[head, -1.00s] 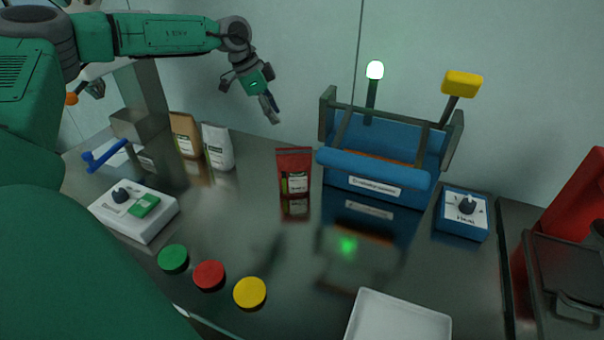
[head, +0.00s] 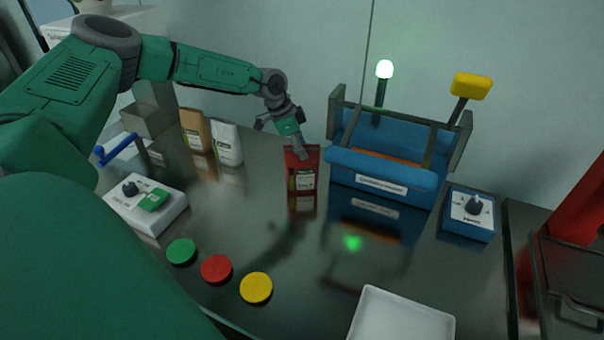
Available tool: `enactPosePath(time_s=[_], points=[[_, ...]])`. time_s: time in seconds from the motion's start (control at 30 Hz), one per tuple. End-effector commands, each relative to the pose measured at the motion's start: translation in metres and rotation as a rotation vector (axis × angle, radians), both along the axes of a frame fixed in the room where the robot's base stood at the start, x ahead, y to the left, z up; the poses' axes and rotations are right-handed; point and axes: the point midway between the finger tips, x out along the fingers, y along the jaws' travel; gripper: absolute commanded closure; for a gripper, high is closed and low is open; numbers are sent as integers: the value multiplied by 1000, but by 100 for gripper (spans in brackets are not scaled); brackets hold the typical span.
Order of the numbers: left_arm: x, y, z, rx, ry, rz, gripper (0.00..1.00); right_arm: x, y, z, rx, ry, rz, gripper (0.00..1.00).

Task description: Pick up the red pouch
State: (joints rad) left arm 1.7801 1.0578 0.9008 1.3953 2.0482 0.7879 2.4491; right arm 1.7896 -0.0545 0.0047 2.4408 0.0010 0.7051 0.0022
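The red pouch (head: 301,177) stands upright on the dark shiny table, just left of the blue sieve machine. My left gripper (head: 302,153) reaches down from the upper left, and its fingertips are at the top edge of the pouch. The fingers overlap the pouch's top in the picture. I cannot tell whether they are parted around it or closed on it. The pouch's front label is visible. My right gripper is not in view.
The blue sieve machine (head: 382,172) stands close right of the pouch. White (head: 227,144) and brown (head: 195,131) pouches stand to the left. Green, red and yellow buttons (head: 256,288) line the front. A white tray (head: 402,317) lies front right. The table's middle is clear.

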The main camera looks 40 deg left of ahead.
Motion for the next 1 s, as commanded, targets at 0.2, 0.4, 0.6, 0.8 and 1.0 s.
enactPosePath(time_s=[0.2,0.4,0.6,0.8,1.0], points=[[0,-1,1,1,-1,0,66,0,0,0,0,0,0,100],[0,-1,0,1,0,0,66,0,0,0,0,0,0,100],[0,0,-3,0,0,0,66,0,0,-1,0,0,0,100],[0,0,-4,0,0,0,66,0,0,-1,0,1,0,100],[0,0,-4,0,0,0,91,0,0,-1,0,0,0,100]])
